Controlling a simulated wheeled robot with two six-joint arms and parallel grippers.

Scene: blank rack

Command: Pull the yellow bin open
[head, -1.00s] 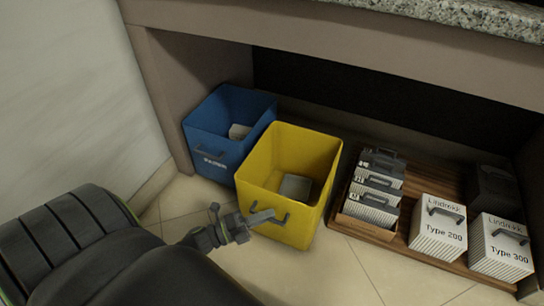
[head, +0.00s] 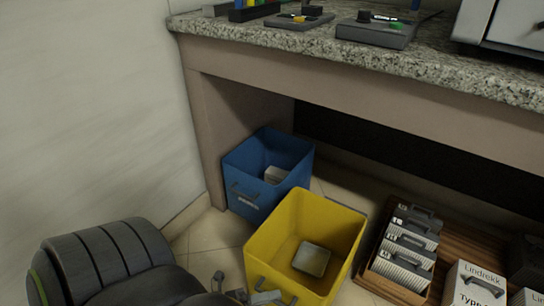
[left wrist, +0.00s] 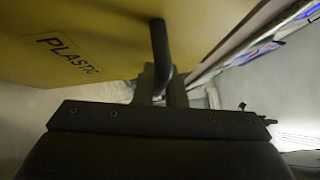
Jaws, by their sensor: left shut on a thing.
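The yellow bin (head: 262,228) is an open-topped box standing on the floor in front of the counter, with a grey block (head: 311,259) inside. Its front and dark handle are partly cut off at the bottom of the head view. In the left wrist view the bin's yellow front (left wrist: 110,25) shows the word "PLASTIC" and the dark handle bar (left wrist: 159,45). My left gripper (head: 252,297) is at the bin's front, shut on the handle; its fingers also show in the left wrist view (left wrist: 160,85). My right gripper is out of view.
A blue bin (head: 240,180) stands behind and left of the yellow one. A wooden board (head: 452,247) with files and white boxes lies to the right. The granite counter (head: 350,55) overhangs behind, with devices on it.

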